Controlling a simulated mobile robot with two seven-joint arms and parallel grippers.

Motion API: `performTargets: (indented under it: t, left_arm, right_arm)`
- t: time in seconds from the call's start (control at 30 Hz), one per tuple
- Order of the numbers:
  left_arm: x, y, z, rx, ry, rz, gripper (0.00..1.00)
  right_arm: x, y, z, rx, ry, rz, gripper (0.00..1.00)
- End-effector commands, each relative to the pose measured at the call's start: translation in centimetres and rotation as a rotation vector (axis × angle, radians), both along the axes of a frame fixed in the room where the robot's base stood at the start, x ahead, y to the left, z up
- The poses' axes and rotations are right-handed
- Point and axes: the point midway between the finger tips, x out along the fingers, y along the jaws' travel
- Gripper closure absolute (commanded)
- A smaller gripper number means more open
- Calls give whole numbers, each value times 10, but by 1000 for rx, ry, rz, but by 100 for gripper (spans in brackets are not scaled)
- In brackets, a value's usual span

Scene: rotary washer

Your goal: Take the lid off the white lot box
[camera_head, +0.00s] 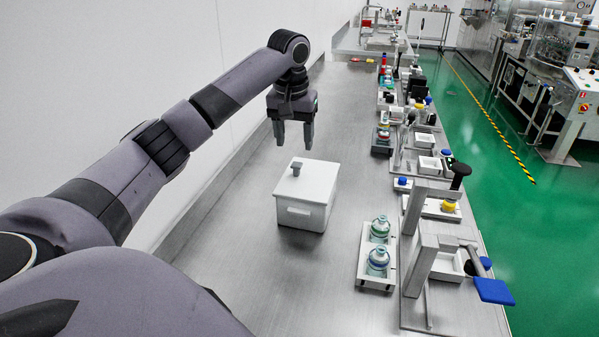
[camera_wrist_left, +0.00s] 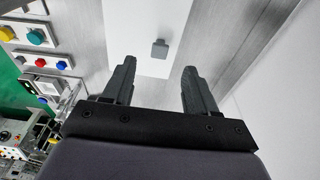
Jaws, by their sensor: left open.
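The white lot box (camera_head: 303,212) stands on the steel bench, with its white lid (camera_head: 312,178) on top. A small grey knob (camera_head: 296,167) sticks up from the lid. In the left wrist view the lid (camera_wrist_left: 145,25) lies beyond the fingers, and the knob (camera_wrist_left: 160,48) shows between them, a little past the tips. My left gripper (camera_head: 294,143) is open and empty, pointing down above the box, apart from the knob. It also shows in the left wrist view (camera_wrist_left: 158,72). My right gripper is not in view.
A tray with two glass bottles (camera_head: 379,250) stands right of the box. A grey stand with a blue paddle (camera_head: 494,290) is at the front right. Several fixtures line the bench's right edge. The bench (camera_head: 300,285) in front of the box is clear; a white wall (camera_head: 90,90) runs along the left.

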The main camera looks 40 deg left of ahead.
Motion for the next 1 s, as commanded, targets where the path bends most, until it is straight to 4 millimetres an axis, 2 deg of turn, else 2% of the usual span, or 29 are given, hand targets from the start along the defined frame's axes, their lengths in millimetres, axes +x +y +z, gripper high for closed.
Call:
performTargets:
  t: [0.27, 0.73, 1.0]
  left_arm:
    - [1, 0, -8, 1, 4, -1, 43]
    - [10, -2, -66, -1, 3, 0, 43]
    - [12, -2, -71, -1, 0, -1, 43]
  right_arm:
    - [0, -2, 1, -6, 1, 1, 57]
    - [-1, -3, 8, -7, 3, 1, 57]
    - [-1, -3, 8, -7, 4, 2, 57]
